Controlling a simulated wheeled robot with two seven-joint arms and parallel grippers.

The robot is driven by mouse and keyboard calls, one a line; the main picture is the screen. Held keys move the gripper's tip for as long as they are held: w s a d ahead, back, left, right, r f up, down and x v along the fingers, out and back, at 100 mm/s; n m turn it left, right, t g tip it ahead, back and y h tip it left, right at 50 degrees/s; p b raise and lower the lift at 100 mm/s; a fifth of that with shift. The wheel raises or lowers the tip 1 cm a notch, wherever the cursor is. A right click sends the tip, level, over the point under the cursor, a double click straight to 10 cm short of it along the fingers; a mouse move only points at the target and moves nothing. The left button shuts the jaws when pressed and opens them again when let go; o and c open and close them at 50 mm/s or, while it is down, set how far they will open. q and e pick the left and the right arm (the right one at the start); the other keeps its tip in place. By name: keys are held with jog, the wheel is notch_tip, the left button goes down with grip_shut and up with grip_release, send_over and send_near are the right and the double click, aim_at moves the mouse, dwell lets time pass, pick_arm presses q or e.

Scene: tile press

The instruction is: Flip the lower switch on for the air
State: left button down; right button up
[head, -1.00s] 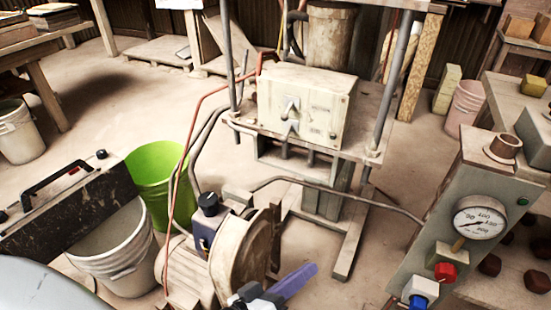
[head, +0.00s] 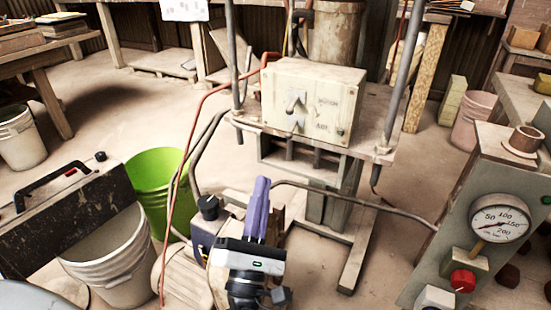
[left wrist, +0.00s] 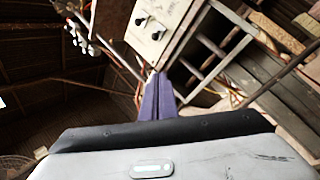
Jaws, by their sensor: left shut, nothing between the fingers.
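A pale, worn switch box (head: 341,95) stands on the press shelf in the head view. Its front has an upper switch (head: 296,97) and a lower switch (head: 297,122), each with a small lever. I cannot tell their exact positions. The box (left wrist: 178,14) also shows in the left wrist view, with two small switches, beyond my fingertips. My left gripper (head: 261,184) has purple fingers closed together and empty. It points up below the box, apart from the switches. Its fingertips also show in the left wrist view (left wrist: 158,78). My right gripper is out of view.
A grey panel with a pressure gauge (head: 499,217) and a red button (head: 463,281) stands at right. A green bucket (head: 157,180) and a white bucket (head: 113,262) are at left. Upright rods (head: 236,55) and red and grey hoses run near the box.

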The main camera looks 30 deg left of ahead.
aim_at(296, 120)
pick_arm(q)
jog(key=x, duration=0.9)
jog(key=shift+w+a+r, duration=0.1)
jog(key=shift+w+r, duration=0.1)
jog(key=d, duration=0.1)
jog(key=d+r, duration=0.1)
jog(key=shift+s+d+r, duration=0.15)
jog(key=shift+s+d, duration=0.15)
jog(key=shift+s, duration=0.05)
jog(key=shift+s+d+r, duration=0.15)
jog(key=shift+d+r, duration=0.05)
jog(key=shift+d, duration=0.15)
